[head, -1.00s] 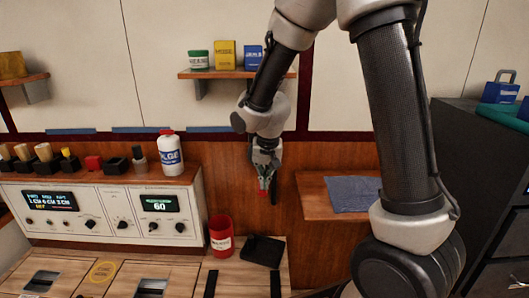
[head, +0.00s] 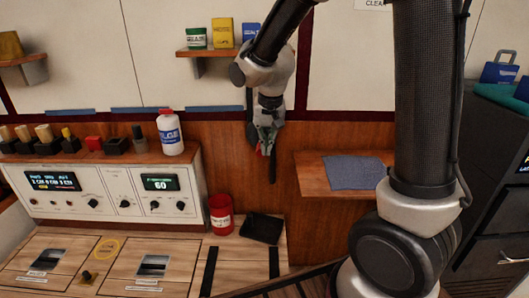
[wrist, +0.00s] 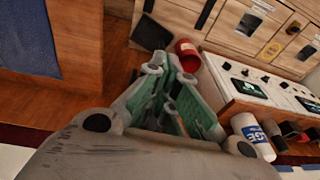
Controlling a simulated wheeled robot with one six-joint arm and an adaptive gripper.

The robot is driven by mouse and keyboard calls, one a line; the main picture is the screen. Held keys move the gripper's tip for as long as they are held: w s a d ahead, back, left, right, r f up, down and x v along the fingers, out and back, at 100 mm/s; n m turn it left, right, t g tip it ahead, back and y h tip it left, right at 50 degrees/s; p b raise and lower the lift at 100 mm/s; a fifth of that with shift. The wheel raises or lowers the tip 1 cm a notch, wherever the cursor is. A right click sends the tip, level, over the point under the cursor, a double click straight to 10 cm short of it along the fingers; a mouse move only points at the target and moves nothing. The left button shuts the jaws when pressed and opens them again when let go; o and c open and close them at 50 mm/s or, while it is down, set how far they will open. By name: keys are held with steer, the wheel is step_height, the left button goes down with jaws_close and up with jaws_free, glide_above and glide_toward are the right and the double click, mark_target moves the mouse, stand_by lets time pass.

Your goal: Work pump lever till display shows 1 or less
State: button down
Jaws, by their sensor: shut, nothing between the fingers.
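The white console (head: 110,190) stands at the left and has a small display (head: 160,183) that reads 60. A larger display (head: 52,181) on its left has several characters too small to read surely. I cannot tell which part is the pump lever; no clear lever handle shows. My gripper (head: 266,150) hangs in front of the wood wall panel, right of the console and above the red can, touching nothing that I can see. In the wrist view its teal fingers (wrist: 178,98) are shut and empty, and the console lies to their right.
A red can (head: 221,214) and a black pad (head: 262,228) lie on the slotted wood counter (head: 120,250). A white bottle (head: 170,132) and several handled blocks stand atop the console. A blue cloth (head: 355,172) lies on a wood ledge at right.

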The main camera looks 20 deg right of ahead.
steer(key=s+r, duration=0.3)
steer(key=r, duration=0.2)
steer(key=shift+s+a+r, duration=0.2)
steer(key=shift+s+a, duration=0.2)
stand_by(0.5)
steer(key=s+d+r+n+t, duration=0.1)
steer(key=s+d+r, duration=0.2)
steer(key=s+d, duration=0.4)
steer(key=s+d+r+n+t, duration=0.1)
steer(key=s+d+r+n, duration=0.1)
steer(key=s+d+r, duration=0.2)
steer(key=s+d, duration=0.3)
steer(key=s, duration=0.5)
steer(key=shift+s+d+n, duration=0.25)
steer(key=shift+d+n, duration=0.05)
steer(key=shift+d, duration=0.1)
